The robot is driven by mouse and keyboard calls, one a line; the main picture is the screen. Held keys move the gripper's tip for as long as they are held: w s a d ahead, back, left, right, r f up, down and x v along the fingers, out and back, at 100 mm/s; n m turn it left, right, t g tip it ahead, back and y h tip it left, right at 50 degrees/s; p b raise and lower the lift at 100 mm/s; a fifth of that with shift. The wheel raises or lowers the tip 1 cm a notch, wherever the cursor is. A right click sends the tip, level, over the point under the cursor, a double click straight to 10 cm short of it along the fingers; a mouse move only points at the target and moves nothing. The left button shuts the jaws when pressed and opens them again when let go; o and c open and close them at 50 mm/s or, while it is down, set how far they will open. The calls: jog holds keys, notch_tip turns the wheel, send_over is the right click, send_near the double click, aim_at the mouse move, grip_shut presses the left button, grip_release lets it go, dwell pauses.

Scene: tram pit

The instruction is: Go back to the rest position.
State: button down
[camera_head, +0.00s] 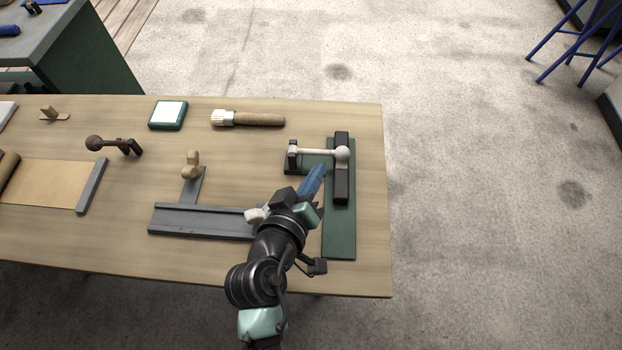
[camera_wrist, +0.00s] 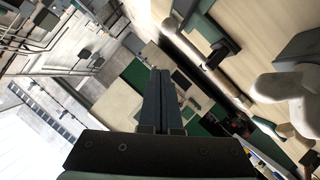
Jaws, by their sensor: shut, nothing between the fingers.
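My gripper (camera_head: 316,176) is at the front right part of the wooden table (camera_head: 230,270). Its blue fingers are together with nothing between them. They point up and to the right in the head view, close to a black block (camera_head: 341,185) on a green plate (camera_head: 338,240). A white ball-ended lever (camera_head: 320,152) lies across that block. I cannot tell how high the fingers are above the plate. In the wrist view my shut fingers (camera_wrist: 160,78) stick up in the middle, with nothing held.
A grey channel (camera_head: 200,221) with a wooden knob (camera_head: 191,162) lies left of my gripper, partly hidden by my arm. A brush (camera_head: 247,118), a green-edged pad (camera_head: 168,114) and a brown ball-ended lever (camera_head: 112,145) lie farther back. The floor (camera_head: 470,180) right of the table is clear.

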jog(key=w+r+m+t+y+p, duration=0.1)
jog(key=w+r+m+t, duration=0.15)
jog(key=r, duration=1.15)
jog(key=w+r+m+t, duration=0.1)
jog(key=w+r+t, duration=0.25)
jog(key=r, duration=1.15)
jog(key=s+r+t+y, duration=0.1)
jog(key=s+r+t, duration=0.3)
jog(key=r, duration=1)
jog(key=s+d+r+m+t+y+p, duration=0.1)
jog(key=s+r+t, duration=0.3)
jog(key=s+r, duration=0.4)
notch_tip(320, 180, up, 7)
jog(key=shift+s+y, duration=0.15)
jog(key=shift+y, duration=0.35)
jog(key=shift+d, duration=0.1)
